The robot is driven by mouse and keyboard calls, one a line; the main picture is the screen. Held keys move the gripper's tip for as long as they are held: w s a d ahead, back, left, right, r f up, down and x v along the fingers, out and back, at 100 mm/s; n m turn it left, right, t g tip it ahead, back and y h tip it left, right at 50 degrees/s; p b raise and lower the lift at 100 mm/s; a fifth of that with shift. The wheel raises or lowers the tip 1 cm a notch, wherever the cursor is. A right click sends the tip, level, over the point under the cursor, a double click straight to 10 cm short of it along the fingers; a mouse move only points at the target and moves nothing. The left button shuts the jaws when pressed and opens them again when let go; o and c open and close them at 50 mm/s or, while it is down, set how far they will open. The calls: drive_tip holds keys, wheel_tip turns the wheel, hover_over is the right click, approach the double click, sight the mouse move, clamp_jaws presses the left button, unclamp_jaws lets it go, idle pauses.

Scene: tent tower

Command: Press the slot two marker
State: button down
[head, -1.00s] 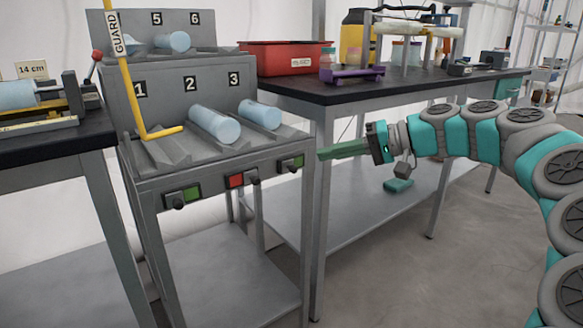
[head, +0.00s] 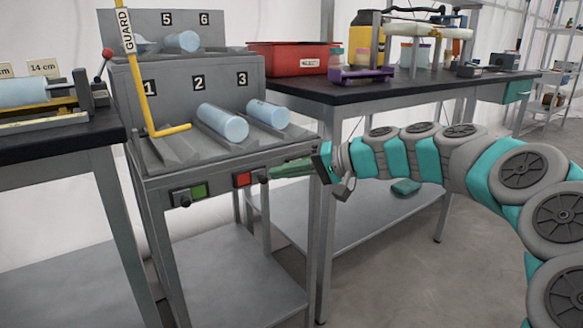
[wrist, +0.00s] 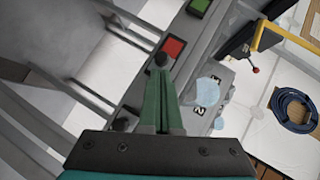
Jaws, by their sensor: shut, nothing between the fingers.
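The slot two marker is a red square (head: 242,180) on the rack's front edge below the label 2, with a black knob (head: 262,175) to its right. It also shows in the wrist view as a red square (wrist: 174,47). My gripper (head: 274,171) is shut and empty, its green fingers pointing left along the front edge. In the wrist view the fingertips (wrist: 161,74) end right by the black knob, just short of the red square. I cannot tell whether they touch the knob. The slot three marker is hidden behind my gripper in the head view.
A green marker (head: 199,190) sits left of the red one. Blue cylinders lie in slot two (head: 222,123) and slot three (head: 267,113); slot one is empty behind the yellow guard bar (head: 141,85). A black-topped bench (head: 385,92) stands behind my arm.

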idle(0.3)
drive_tip(key=s+a, duration=0.2)
drive_tip(key=a, duration=0.1)
drive_tip(key=shift+s+a, duration=0.2)
drive_tip(key=w+p+v, duration=0.1)
drive_tip(key=w+v, duration=0.1)
drive_tip(key=v, duration=1.1)
drive_tip(key=shift+w+d+r, duration=0.3)
drive_tip(key=shift+w+r, duration=0.05)
drive_tip(key=shift+w, duration=0.05)
